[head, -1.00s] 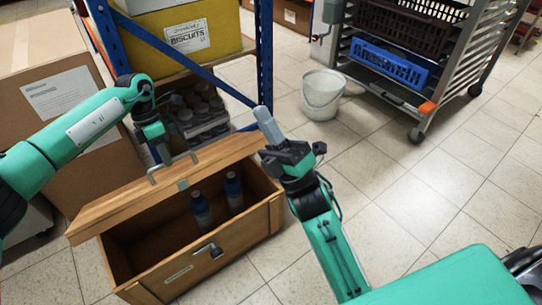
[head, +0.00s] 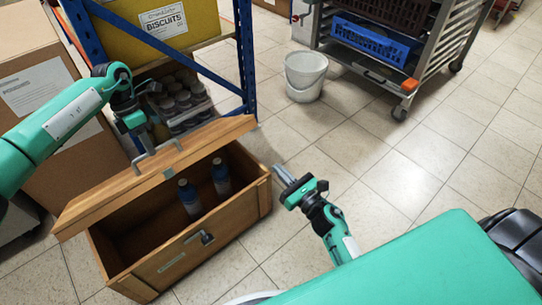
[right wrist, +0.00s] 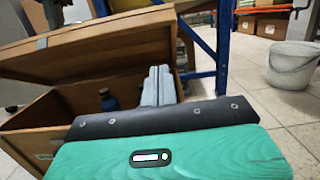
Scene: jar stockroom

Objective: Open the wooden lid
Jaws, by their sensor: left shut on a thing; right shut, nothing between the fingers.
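The wooden lid (head: 110,193) of the wooden crate (head: 225,219) stands raised and tilted, with the crate's inside showing below it. The lid also spans the upper left of the right wrist view (right wrist: 95,47). My left gripper (head: 138,146) is shut on the metal handle (head: 157,158) at the lid's upper edge; its fingertips are partly hidden. My right gripper (head: 279,172) is shut and empty, just right of the crate's right end. Its closed fingers also show in the right wrist view (right wrist: 158,86), in front of the crate's opening.
Two blue bottles (head: 188,198) (head: 221,178) stand inside the crate. A latch (head: 206,238) is on its front. Behind are a blue-framed shelf (head: 246,60) with jars (head: 183,99) and a cardboard box (head: 40,90). A white bucket (head: 304,77) and a rack (head: 440,65) stand beyond open floor.

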